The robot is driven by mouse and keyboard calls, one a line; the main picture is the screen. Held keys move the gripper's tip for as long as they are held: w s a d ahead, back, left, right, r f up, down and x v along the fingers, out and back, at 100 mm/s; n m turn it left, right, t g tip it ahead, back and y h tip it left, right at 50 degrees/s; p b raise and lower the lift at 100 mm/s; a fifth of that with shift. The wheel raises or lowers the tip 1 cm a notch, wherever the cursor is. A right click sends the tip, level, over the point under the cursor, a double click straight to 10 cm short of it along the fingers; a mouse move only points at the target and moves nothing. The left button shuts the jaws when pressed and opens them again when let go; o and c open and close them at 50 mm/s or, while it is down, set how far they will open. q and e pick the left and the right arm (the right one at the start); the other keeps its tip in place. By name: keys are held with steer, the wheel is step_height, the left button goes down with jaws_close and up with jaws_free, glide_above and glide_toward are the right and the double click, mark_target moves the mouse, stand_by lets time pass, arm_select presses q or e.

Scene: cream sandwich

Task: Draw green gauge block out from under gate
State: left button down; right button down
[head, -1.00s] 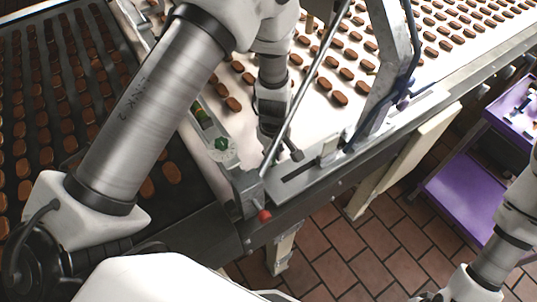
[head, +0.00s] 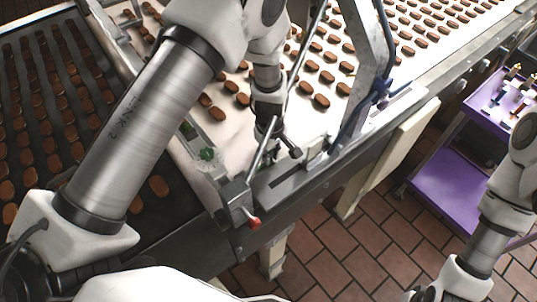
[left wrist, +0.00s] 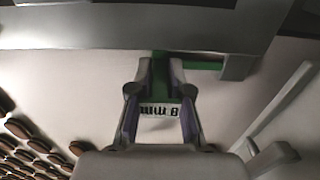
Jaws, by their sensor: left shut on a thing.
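The green gauge block shows in the left wrist view as a green part (left wrist: 160,66) with a white label reading "8 mm" between my fingers. My left gripper (left wrist: 163,80) is shut on it. A green strip runs right from it along the lower edge of the grey gate (left wrist: 110,33), and its upper end is hidden at the gate. In the head view my left gripper (head: 268,122) is low over the white belt, beside the gate's metal frame; the block is hidden there. My right arm shows at the right of the head view, but its gripper is not visible.
Brown biscuits lie in rows on the white belt (head: 228,120) and the dark belt (head: 88,115). A purple cart (head: 452,185) stands at right on the tiled floor.

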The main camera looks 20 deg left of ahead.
arm_select(q)
steer(key=shift+w+d+r+p, duration=0.1)
steer(key=shift+w+r+p, duration=0.15)
steer(key=shift+r+p, duration=0.3)
steer(key=shift+w+d+r+p, duration=0.1)
steer(key=shift+w+r+p, duration=0.1)
steer(key=shift+r+p, duration=0.35)
step_height(320, 180, up, 3)
steer(key=shift+w+d+f+p, duration=0.15)
steer(key=shift+f+p, duration=0.05)
steer(key=shift+p, duration=0.5)
steer(key=shift+w+d+r+p, duration=0.15)
steer(key=shift+r+p, duration=0.2)
steer(key=shift+r, duration=0.2)
steer(key=shift+w+r+p, duration=0.15)
steer(key=shift+r+p, duration=0.15)
steer(key=shift+r, duration=0.2)
